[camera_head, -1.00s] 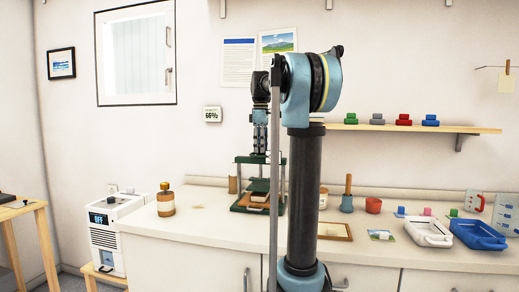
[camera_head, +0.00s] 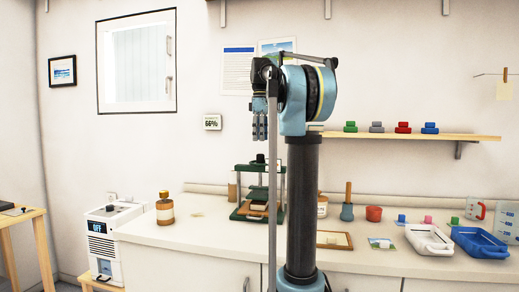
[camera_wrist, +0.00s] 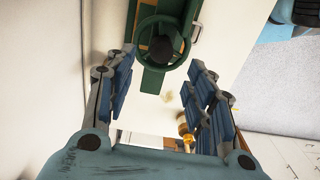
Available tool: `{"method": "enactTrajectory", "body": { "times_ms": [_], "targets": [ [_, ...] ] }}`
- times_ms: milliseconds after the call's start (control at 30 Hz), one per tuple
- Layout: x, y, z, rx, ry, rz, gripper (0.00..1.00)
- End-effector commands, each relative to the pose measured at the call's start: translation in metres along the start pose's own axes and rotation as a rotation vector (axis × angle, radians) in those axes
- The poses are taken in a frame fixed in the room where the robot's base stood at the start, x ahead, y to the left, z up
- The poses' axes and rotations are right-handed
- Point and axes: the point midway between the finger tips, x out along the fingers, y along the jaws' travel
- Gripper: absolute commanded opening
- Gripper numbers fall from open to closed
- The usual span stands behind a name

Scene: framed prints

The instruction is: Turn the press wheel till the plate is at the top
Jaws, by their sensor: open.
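The green press (camera_head: 238,190) stands on the counter, partly hidden behind my arm in the head view. Its dark green handwheel (camera_wrist: 143,50) with a dark hub shows near the top of the wrist view. The press plate (camera_head: 257,194) appears between the top crossbar and the base, below the crossbar with a gap; its exact height is hard to tell. A wooden block or stack (camera_head: 252,207) lies on the base. My gripper (camera_head: 259,138) is above the press, pointing down, open and empty. In the wrist view my gripper (camera_wrist: 162,65) has its fingers apart on either side of the wheel's view.
A brown bottle (camera_head: 165,210) stands left of the press.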

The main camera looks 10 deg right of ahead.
Motion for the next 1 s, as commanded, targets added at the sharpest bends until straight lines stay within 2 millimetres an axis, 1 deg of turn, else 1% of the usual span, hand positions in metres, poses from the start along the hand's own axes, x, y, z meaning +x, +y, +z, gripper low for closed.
{"method": "enactTrajectory", "body": {
  "times_ms": [33, 100, 200, 333, 1000],
  "targets": [
    [-0.008, 0.0, 0.0, 0.0, 0.0, 0.0, 0.49],
    [-0.017, 0.001, 0.0, 0.0, 0.0, 0.0, 0.49],
    [-0.027, 0.001, 0.0, 0.0, 0.0, 0.0, 0.49],
    [-0.034, 0.0, 0.0, 0.0, 0.0, 0.0, 0.49],
    [-0.036, 0.001, 0.001, 0.001, 0.0, 0.0, 0.49]
  ]
}}
